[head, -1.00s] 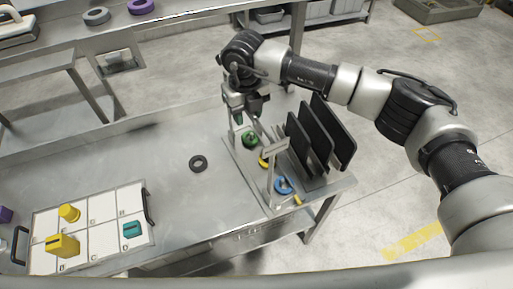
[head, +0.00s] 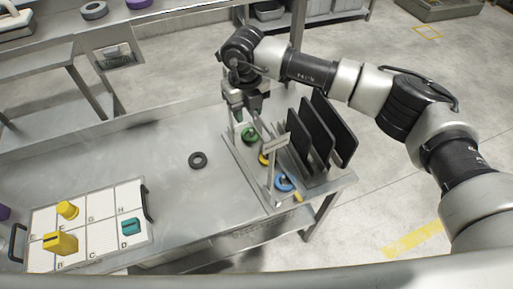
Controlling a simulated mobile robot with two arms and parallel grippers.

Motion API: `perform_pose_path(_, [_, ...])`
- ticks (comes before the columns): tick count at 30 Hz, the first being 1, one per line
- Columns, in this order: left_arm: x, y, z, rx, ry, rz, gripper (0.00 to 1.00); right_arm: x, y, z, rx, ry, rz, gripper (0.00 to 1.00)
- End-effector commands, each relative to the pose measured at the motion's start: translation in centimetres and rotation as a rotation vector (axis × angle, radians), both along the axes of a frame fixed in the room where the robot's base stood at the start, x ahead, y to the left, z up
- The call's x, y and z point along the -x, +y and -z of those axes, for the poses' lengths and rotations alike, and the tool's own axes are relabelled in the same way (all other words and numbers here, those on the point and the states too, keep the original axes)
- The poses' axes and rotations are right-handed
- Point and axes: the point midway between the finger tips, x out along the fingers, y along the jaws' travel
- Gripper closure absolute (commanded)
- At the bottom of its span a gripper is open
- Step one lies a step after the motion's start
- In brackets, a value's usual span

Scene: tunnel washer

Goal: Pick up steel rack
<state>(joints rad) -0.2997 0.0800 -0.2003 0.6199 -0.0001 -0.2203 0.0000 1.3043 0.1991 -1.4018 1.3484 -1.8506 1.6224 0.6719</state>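The steel rack (head: 234,149) stands at the right end of the steel table. It has a flat base and an upright handle bar (head: 276,144), and it carries several dark upright plates (head: 318,132) on its right side. A green ring (head: 250,135), a yellow ring (head: 264,158) and a blue ring (head: 284,182) sit along it. My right gripper (head: 246,112) points down just above the rack's far end, near the green ring. Its fingers look parted with nothing visible between them; contact with the rack cannot be told. My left gripper is out of view.
A black ring (head: 198,160) lies on the table left of the rack. A white lettered tray (head: 103,232) with yellow and teal pieces is at front left. Another bench (head: 150,22) stands behind.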

Motion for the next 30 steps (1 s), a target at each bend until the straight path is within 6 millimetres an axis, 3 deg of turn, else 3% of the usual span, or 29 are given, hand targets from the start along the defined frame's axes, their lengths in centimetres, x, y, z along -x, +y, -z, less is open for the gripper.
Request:
perform_pose_path(7, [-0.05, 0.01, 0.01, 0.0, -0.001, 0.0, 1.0, -0.01, -0.02, -0.02, 0.0, 0.0, 0.0, 0.61])
perform_pose_path(15, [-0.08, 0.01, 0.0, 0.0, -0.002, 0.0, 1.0, -0.01, -0.02, -0.02, 0.0, 0.0, 0.0, 1.0])
perform_pose_path(30, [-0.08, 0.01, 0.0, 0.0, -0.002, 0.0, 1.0, -0.01, -0.02, -0.01, 0.0, 0.0, 0.0, 1.0])
